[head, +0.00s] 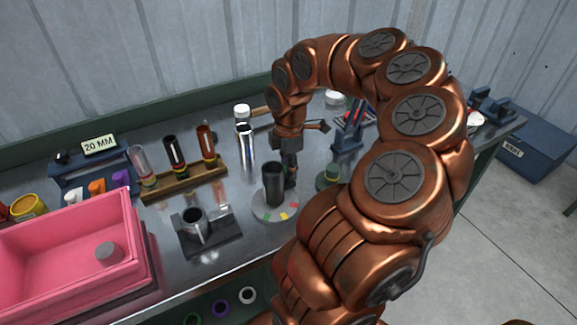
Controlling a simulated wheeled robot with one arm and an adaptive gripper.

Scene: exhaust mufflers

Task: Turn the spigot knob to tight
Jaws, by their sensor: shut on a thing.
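A dark upright cylinder (273,184) stands on a round pale base (265,207) with red, yellow and green marks on its rim. My gripper (291,184) points down close against the right side of the cylinder. Its fingers are shut on a small dark part there, which I take to be the spigot knob. The knob is almost wholly hidden by the fingers, so its turn angle cannot be read.
A pink bin (70,245) is at the left. A wooden rack (185,180) with several tubes, a metal cup on a dark stand (210,240) and a silver bottle (246,150) are nearby. A green round piece (328,179) lies right of my gripper.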

